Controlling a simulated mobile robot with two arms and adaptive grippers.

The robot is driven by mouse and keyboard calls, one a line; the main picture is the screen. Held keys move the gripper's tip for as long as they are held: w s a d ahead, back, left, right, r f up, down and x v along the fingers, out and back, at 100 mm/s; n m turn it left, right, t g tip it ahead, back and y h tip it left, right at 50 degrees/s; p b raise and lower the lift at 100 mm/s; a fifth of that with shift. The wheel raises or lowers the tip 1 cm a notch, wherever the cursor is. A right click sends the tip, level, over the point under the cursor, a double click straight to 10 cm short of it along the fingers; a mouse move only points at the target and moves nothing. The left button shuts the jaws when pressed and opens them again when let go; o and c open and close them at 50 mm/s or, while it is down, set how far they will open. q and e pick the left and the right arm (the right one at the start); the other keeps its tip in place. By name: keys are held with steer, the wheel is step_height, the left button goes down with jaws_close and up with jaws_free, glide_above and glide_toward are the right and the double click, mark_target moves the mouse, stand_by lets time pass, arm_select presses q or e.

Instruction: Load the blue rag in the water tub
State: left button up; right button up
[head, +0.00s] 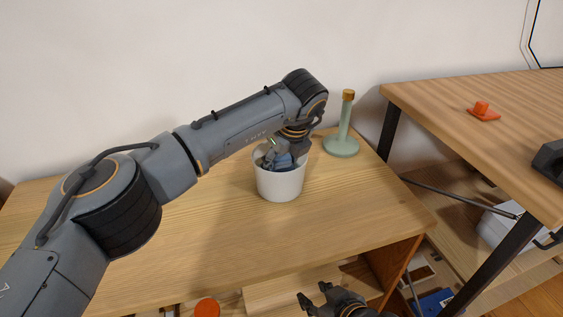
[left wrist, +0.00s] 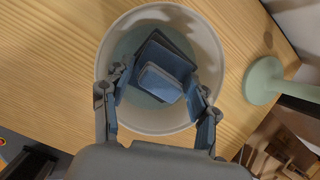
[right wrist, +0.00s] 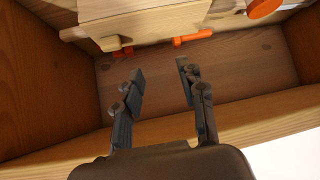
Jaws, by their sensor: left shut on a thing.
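The white water tub (head: 279,184) stands upright on the wooden table. In the left wrist view the tub's pale rim (left wrist: 217,60) surrounds blue folded cloth. My left gripper (head: 277,157) reaches down into the tub, with its fingers at or below the rim. It is shut on the blue rag (left wrist: 160,82), which sits between its fingers inside the tub. A darker blue fold or piece lies behind it; I cannot tell if it is the same cloth. My right gripper (head: 317,295) is low at the table's front, with its fingers apart and empty (right wrist: 160,72).
A pale green stand (head: 342,144) with a gold top is right of the tub. A higher wooden bench (head: 480,125) at the right holds an orange object (head: 482,109). The table's front left is clear. Below my right gripper is an open wooden compartment (right wrist: 235,70) with orange items.

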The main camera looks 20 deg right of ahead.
arm_select(q)
step_height(320, 180, up, 4)
steer(key=shift+f+p, duration=0.2)
steer(key=shift+p, duration=0.6)
step_height(320, 180, up, 4)
steer(key=shift+a+r+p, duration=0.1)
steer(key=shift+r+p, duration=0.05)
steer(key=shift+p, duration=1)
steer(key=shift+r, duration=0.3)
arm_select(e)
steer(key=s+d+f+g+h, duration=0.1)
steer(key=s+d+f+g, duration=0.1)
steer(key=s+g, duration=0.3)
steer(key=s+d, duration=0.1)
steer(key=s, duration=0.3)
steer(key=shift+s+f+g, duration=0.3)
arm_select(q)
steer(key=shift+r, duration=0.15)
step_height(320, 180, up, 5)
steer(key=p, duration=0.3)
arm_select(e)
steer(key=s+x, duration=0.2)
steer(key=x, duration=0.8)
steer(key=shift+d+f+g, duration=0.15)
steer(key=shift+f+g, duration=0.15)
steer(key=shift+f, duration=0.25)
